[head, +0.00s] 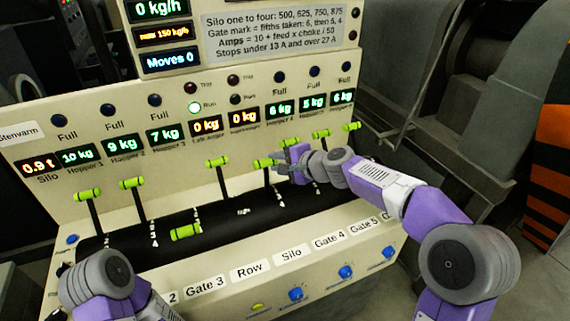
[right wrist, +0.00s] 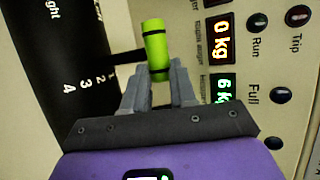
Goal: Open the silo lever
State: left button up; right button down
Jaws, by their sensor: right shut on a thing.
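The silo lever has a lime-green handle (head: 264,163) on a thin black stem. It is the lever in line with the "Silo" label on the console front, and it stands up toward the panel. My right gripper (head: 284,158) reaches it from the right. In the right wrist view, the fingers of my right gripper (right wrist: 161,75) are closed around the near end of the green handle (right wrist: 155,42). The rest of the handle sticks out past the fingertips. My left gripper is out of view; only part of my left arm shows at the bottom left.
Similar green levers stand along the black slotted strip: the Row lever (head: 217,162) just left, others (head: 321,133) (head: 352,127) to the right. One lever (head: 185,232) is tipped toward the front. Displays and lamps line the panel behind. Blue knobs (head: 296,293) line the front.

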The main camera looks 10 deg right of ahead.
jog(key=shift+s+a+f, duration=0.15)
jog(key=shift+s+f, duration=0.2)
jog(key=shift+f, duration=0.05)
jog(key=c, duration=0.9)
grip_release()
jog(key=shift+w, duration=0.1)
jog(key=shift+r, duration=0.15)
jog(key=shift+d+r, duration=0.2)
jog(key=shift+d, duration=0.1)
jog(key=v, duration=0.7)
jog(key=shift+s, duration=0.2)
jog(key=shift+a, duration=0.1)
